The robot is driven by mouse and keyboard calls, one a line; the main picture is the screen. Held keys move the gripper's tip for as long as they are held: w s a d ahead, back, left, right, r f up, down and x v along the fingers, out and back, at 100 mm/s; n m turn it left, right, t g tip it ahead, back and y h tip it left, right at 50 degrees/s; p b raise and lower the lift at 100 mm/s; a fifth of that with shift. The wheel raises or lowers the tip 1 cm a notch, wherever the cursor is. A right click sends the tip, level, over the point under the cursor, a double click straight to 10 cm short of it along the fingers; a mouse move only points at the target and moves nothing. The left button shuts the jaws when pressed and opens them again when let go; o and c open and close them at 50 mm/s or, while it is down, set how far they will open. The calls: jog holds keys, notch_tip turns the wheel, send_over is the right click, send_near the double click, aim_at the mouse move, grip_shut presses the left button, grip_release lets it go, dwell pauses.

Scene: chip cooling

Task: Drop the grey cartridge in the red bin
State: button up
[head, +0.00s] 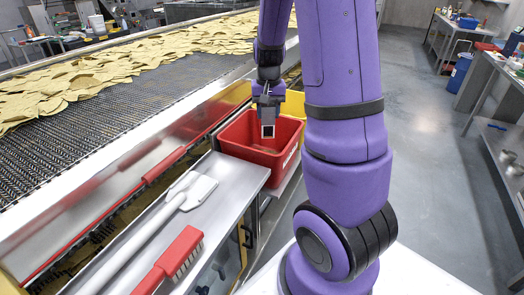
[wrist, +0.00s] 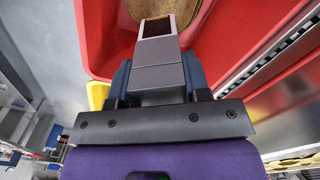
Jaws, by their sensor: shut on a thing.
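The grey cartridge (head: 268,129) has a dark window at its end. It hangs from my gripper (head: 268,99) over the opening of the red bin (head: 284,164). In the wrist view the cartridge (wrist: 158,72) sits between the fingers of my gripper (wrist: 157,80), which is shut on it. Its dark end points into the red bin (wrist: 264,28), whose walls show on both sides. I cannot tell how far the cartridge is above the bin floor. Something brown and rounded (wrist: 135,12) shows inside the bin, partly hidden by the cartridge.
A yellow bin (head: 293,104) stands just behind the red one. A metal shelf (head: 228,185) in front holds a white scraper (head: 190,190) and a red brush (head: 178,258). The conveyor with chips (head: 150,60) runs along the left. Open floor (head: 425,170) lies right.

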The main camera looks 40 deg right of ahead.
jog(key=shift+f, duration=1)
jog(key=o, duration=1.1)
jog(key=shift+c, duration=0.2)
notch_tip(320, 180, up, 10)
jog(key=shift+f, duration=0.15)
jog(key=shift+r, duration=0.55)
